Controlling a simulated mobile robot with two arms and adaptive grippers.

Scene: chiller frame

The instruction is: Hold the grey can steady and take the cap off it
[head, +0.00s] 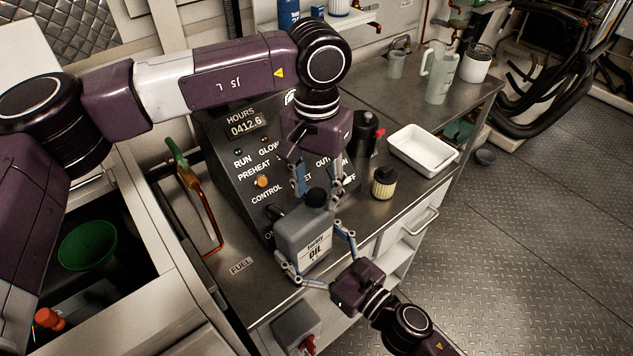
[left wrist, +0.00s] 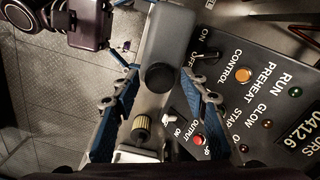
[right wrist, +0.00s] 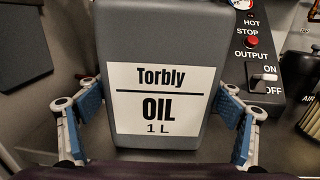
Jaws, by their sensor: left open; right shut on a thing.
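The grey can (head: 290,236) stands upright on the metal counter before the control panel, its white oil label facing out. It fills the middle of the right wrist view (right wrist: 205,45). Its black cap (head: 316,197) is on top, and shows round in the left wrist view (left wrist: 160,77). My right gripper (head: 318,258) is shut on the can, fingers on both sides of its body. My left gripper (head: 316,188) points down at the cap, open, with one finger on each side; gaps show between fingers and cap in the left wrist view.
The sloped control panel (head: 250,165) stands close behind the can. A small yellow-ribbed filter (head: 384,183), a dark canister (head: 365,133) and a white tray (head: 424,148) are on the counter to the right. A copper pipe (head: 205,210) rises at the left.

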